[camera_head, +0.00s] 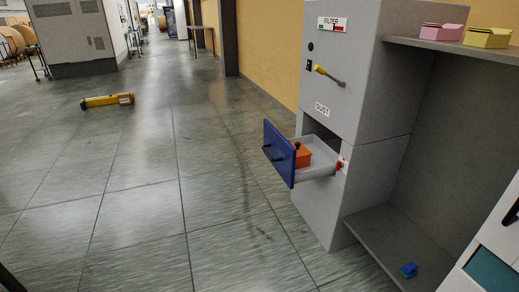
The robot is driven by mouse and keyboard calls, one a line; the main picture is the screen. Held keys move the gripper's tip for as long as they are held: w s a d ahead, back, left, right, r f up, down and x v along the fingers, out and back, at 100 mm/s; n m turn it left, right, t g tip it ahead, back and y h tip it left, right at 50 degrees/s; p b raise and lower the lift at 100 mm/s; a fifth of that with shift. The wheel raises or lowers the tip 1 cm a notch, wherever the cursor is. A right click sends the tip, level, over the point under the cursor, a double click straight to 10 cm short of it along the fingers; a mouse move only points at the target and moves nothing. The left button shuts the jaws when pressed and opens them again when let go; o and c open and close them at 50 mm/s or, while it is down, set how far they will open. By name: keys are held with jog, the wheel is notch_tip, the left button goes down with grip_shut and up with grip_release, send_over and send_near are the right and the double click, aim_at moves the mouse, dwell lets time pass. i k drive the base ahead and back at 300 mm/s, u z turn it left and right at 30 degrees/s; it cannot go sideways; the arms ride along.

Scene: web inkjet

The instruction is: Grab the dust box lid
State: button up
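An orange box (303,158) with a small dark knob on top sits in the pulled-out drawer under the DUST label (322,109). The knobbed top looks like its lid, but it is too small to tell lid from box. The drawer (319,168) is light grey inside, with a dark blue front panel (279,153) that hides part of the box. My gripper is not in view.
The grey cabinet (345,75) has a yellow-handled lever (328,76) under a FILTER label. Pink (441,32) and yellow (487,38) boxes stand on the upper shelf; a small blue object (408,270) lies on the lower.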

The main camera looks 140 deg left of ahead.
aim_at(302, 150)
jog(key=u, duration=3.65)
jog(key=i, duration=1)
